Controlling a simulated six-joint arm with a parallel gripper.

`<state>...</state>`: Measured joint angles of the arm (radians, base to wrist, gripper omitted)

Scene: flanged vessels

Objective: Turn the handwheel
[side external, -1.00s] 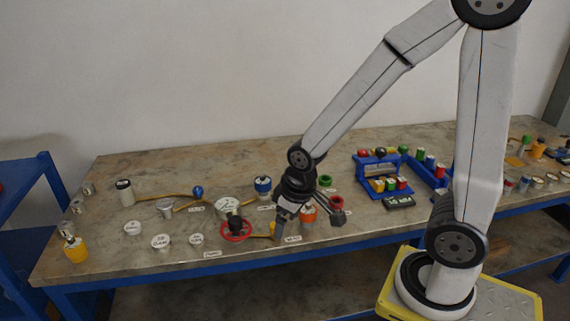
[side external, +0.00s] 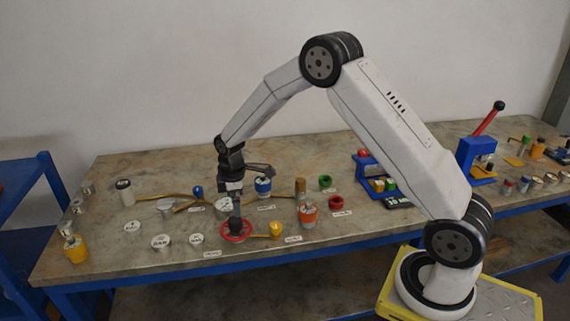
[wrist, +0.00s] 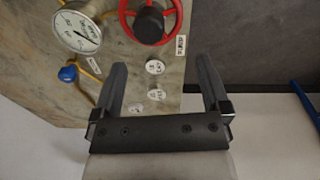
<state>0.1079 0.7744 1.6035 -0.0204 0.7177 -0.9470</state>
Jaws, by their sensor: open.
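The red handwheel (side external: 236,237) with a dark hub lies near the front edge of the bench, left of centre. It also shows at the top of the wrist view (wrist: 172,31), partly cut off, with a "PUMP" label beside it. My gripper (side external: 237,219) points down over the wheel, and its lower end covers part of the hub in the side view. In the wrist view my gripper (wrist: 160,62) is open, with empty space between the fingers. The wheel appears beyond the fingertips; contact cannot be told.
A pressure gauge (wrist: 77,31) stands next to the wheel. A yellow pipe with a yellow knob (side external: 276,229) runs right of it, then an orange-topped vessel (side external: 308,214). A blue-capped vessel (side external: 263,187) stands behind. Labelled discs (side external: 160,242) lie to the left.

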